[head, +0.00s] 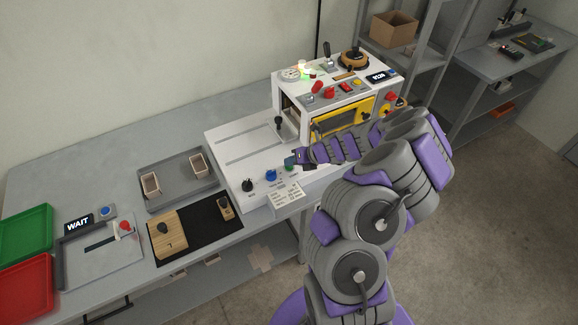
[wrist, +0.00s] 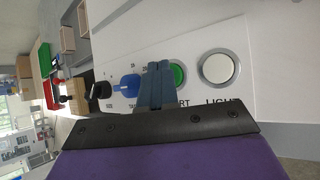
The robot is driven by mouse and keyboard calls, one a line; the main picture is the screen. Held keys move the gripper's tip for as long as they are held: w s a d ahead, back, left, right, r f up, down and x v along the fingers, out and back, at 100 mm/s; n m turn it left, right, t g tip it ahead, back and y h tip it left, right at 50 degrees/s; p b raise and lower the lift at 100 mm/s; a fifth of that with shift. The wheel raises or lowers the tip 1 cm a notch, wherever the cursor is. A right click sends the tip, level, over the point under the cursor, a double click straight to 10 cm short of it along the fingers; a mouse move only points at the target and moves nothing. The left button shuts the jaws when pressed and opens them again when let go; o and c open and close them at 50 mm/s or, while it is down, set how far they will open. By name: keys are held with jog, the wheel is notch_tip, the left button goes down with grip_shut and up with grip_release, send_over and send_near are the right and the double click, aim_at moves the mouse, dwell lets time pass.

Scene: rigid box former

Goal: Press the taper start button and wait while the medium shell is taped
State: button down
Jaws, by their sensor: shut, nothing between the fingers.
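The taper (head: 232,140) is a white machine with a flat bed and a raised housing. Its green start button (head: 289,168) sits on the front panel, and in the wrist view the green button (wrist: 178,75) has a label ending in "RT". My gripper (head: 291,160) is shut and empty, with its tips at the button. In the wrist view my shut fingers (wrist: 157,75) cover the button's left edge; I cannot tell if they touch it. Two small open cardboard shells, a left one (head: 151,185) and a right one (head: 198,164), stand in a grey tray. I cannot tell which shell is medium.
A blue knob (head: 271,175) and a black knob (head: 248,185) sit left of the button. A white light button (wrist: 218,68) is beside it. A lamp (head: 305,71) glows on the housing. A display (head: 78,224) reads WAIT. Red (head: 28,287) and green trays (head: 25,232) stand at left.

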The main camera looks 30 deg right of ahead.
aim_at(291, 167)
jog(key=shift+f, duration=0.2)
jog(key=shift+r, duration=0.15)
dwell(0.4)
jog(key=shift+r+p, duration=0.7)
jog(key=shift+p, duration=0.5)
notch_tip(291, 167, up, 5)
jog(key=p, duration=0.5)
jog(key=shift+p, duration=0.4)
jog(key=shift+a, duration=0.1)
